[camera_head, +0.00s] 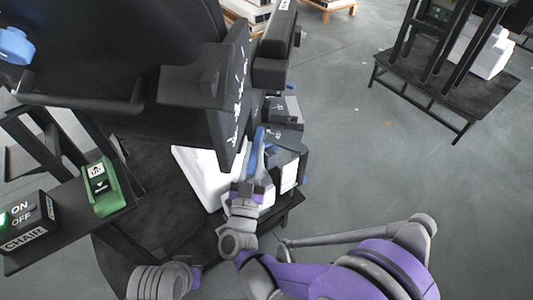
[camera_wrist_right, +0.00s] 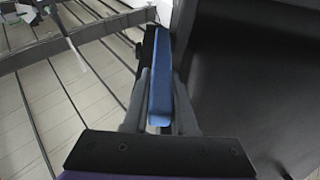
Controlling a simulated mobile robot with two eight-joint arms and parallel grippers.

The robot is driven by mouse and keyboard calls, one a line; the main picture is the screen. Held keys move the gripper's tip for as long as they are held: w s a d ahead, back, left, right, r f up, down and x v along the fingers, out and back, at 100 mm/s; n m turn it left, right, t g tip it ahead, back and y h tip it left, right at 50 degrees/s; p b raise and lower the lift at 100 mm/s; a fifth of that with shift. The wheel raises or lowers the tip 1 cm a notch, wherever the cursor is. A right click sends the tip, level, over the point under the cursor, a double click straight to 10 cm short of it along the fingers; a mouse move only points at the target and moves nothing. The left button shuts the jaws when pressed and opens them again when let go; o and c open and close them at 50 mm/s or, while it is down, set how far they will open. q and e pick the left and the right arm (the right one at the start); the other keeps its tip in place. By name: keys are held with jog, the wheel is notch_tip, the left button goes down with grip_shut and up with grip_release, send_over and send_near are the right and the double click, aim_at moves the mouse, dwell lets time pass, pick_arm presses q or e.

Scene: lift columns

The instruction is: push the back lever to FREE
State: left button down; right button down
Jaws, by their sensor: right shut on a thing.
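A blue lever (camera_head: 257,150) rises beside a dark block at the side of the black chair-like unit (camera_head: 130,60). It also shows in the wrist view as a long blue bar (camera_wrist_right: 160,85). My right gripper (camera_head: 250,184) is shut on the lower part of this lever. In the wrist view its two grey fingers (camera_wrist_right: 161,95) stand on either side of the bar. White lettering (camera_head: 240,90) on the black side panel is too slanted to read, so I cannot tell which mark the lever points at. My left gripper is not in view.
A CHAIR switch box (camera_head: 28,225) with ON and OFF marks and a green device (camera_head: 103,187) sit on a dark shelf at left. A blue knob (camera_head: 15,46) is at upper left. A dark platform (camera_head: 440,95) stands at upper right. The grey floor between is clear.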

jog(key=shift+f+t+b, duration=0.6)
jog(key=shift+f+t, duration=0.05)
jog(key=shift+t, duration=0.05)
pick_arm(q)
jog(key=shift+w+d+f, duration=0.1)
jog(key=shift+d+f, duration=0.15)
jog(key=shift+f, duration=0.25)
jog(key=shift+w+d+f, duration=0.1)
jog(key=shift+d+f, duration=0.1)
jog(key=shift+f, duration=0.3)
pick_arm(e)
jog(key=shift+w+f+t, duration=0.1)
jog(key=shift+f+t, duration=0.5)
jog(key=shift+t, duration=0.5)
jog(key=c, duration=0.7)
grip_release()
pick_arm(q)
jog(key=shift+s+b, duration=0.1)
jog(key=shift+b, duration=0.2)
pick_arm(e)
jog(key=shift+f, duration=0.1)
